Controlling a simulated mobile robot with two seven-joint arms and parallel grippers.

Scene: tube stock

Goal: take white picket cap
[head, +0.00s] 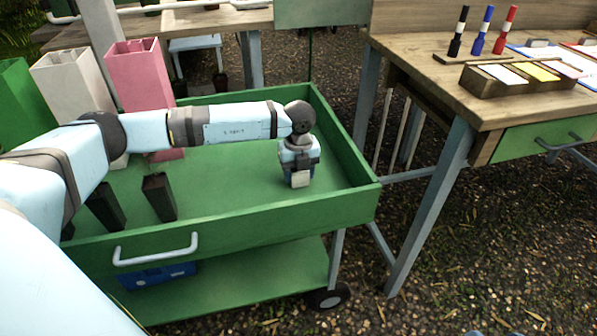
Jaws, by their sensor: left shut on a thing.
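My left arm reaches in from the left over the green cart tray, and its gripper (300,172) points down near the tray's right end. The gripper is shut on a small whitish block, which looks like the white picket cap (301,180). The cap sits low at the fingertips, close to the tray floor; whether it touches the floor I cannot tell. The fingers are small and partly hidden by the hand. My right gripper is not in view.
The green tray (230,222) has raised walls. Dark blocks (159,197) stand in its left part. White (68,78), pink (138,75) and green bins stand behind at left. A wooden table (440,75) with markers is at right. The tray floor's middle is clear.

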